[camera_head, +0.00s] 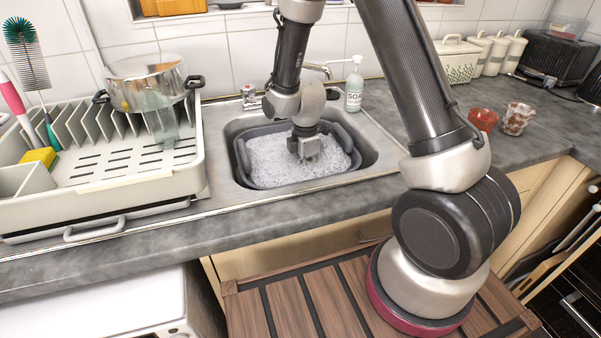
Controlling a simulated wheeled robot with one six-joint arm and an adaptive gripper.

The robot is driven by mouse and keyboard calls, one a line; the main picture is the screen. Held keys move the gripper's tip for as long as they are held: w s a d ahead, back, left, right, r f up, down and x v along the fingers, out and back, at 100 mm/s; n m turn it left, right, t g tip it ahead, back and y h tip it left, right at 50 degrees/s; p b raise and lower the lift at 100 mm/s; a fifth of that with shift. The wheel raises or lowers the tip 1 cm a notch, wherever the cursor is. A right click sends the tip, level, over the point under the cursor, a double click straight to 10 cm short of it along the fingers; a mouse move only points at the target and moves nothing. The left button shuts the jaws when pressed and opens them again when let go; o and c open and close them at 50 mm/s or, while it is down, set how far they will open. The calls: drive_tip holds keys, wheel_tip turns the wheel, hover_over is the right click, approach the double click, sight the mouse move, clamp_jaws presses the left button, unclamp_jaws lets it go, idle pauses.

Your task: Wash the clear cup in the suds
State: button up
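My gripper (306,156) points down into the white suds (268,160) that fill a dark grey basin (246,181) in the sink. Its fingertips are sunk in or hidden by the foam, so I cannot see whether they are open or shut, or whether they hold anything. A clear, slightly greenish glass cup (161,126) stands in the dish rack at the left, in front of a steel pot. My gripper is well to the right of this cup and apart from it. No cup shows above the foam.
The light dish rack (190,168) holds the steel pot (145,80), a yellow sponge (40,157) and brushes. A soap bottle (354,88) stands behind the sink near the tap (318,70). A red cup (484,120) and a patterned cup (517,119) stand on the right counter.

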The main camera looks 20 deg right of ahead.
drive_tip(key=shift+d, duration=0.65)
drive_tip(key=shift+a, duration=1.7)
drive_tip(key=shift+d, duration=1.7)
drive_tip(key=shift+a, duration=1.7)
wheel_tip(320, 180, up, 19)
drive_tip(key=shift+f, duration=0.15)
